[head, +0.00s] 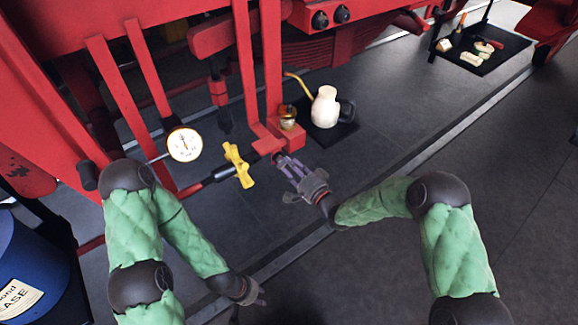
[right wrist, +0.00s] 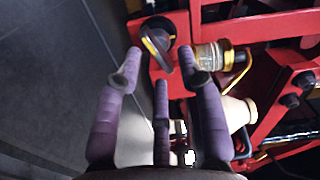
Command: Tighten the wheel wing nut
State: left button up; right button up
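A yellow winged piece (head: 238,165) sits on a dark rod near the red frame in the head view. A dark round knob with a raised fin and yellow edge (right wrist: 158,42) shows on the red bracket in the right wrist view. I cannot tell for certain which is the wheel wing nut. My right gripper (head: 284,167) has its purple fingers spread towards the end of the red bracket (head: 270,139). In the right wrist view the open fingers (right wrist: 163,70) frame the knob, with no clear contact. My left gripper (head: 256,295) hangs low, its fingers mostly hidden.
A dial gauge (head: 184,144) stands left of the yellow piece. A cream jug (head: 325,107) with a yellow spout and a small brass-capped glass cup (head: 288,117) are close to the bracket. A blue drum (head: 35,265) is at lower left. A dark mat with tools (head: 478,48) lies far right.

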jog(key=shift+x, duration=0.85)
grip_shut()
jog(key=shift+r+m, duration=0.1)
jog(key=shift+m, duration=0.3)
jog(key=m+p, duration=0.2)
jog(key=m, duration=0.5)
jog(key=m+p, duration=0.1)
jog(key=m, duration=0.6)
jog(key=f+m+p, duration=0.1)
jog(key=m+p, duration=0.1)
jog(key=m, duration=0.5)
jog(key=shift+s+a+p, duration=0.3)
jog(key=shift+a, duration=0.1)
